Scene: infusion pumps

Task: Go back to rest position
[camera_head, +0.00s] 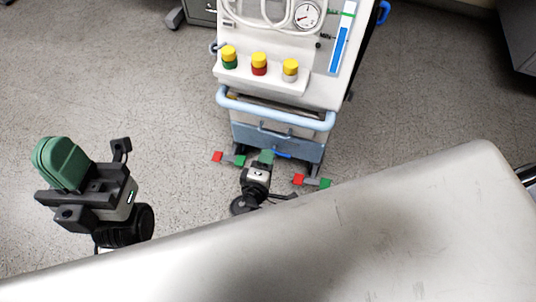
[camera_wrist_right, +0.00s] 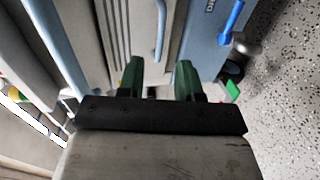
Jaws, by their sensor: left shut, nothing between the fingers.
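My left gripper (camera_head: 61,164) is at the left of the head view, beside the bed edge, with its green fingers together and nothing between them. My right gripper (camera_head: 266,157) is lower centre in the head view, in front of the base of the medical cart (camera_head: 276,138); it is small and partly hidden by the pale bed surface. In the right wrist view my right gripper (camera_wrist_right: 160,80) shows two green fingers apart with nothing between them. The cart's grey panels and a light blue handle lie beyond the fingers.
The pale bed or table surface (camera_head: 330,235) fills the lower right. The cart has yellow-topped knobs (camera_head: 259,64), a gauge (camera_head: 307,15) and a blue rail (camera_head: 275,108). Red and green pedals (camera_head: 311,181) stick out low. Speckled floor (camera_head: 120,80) is clear at left.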

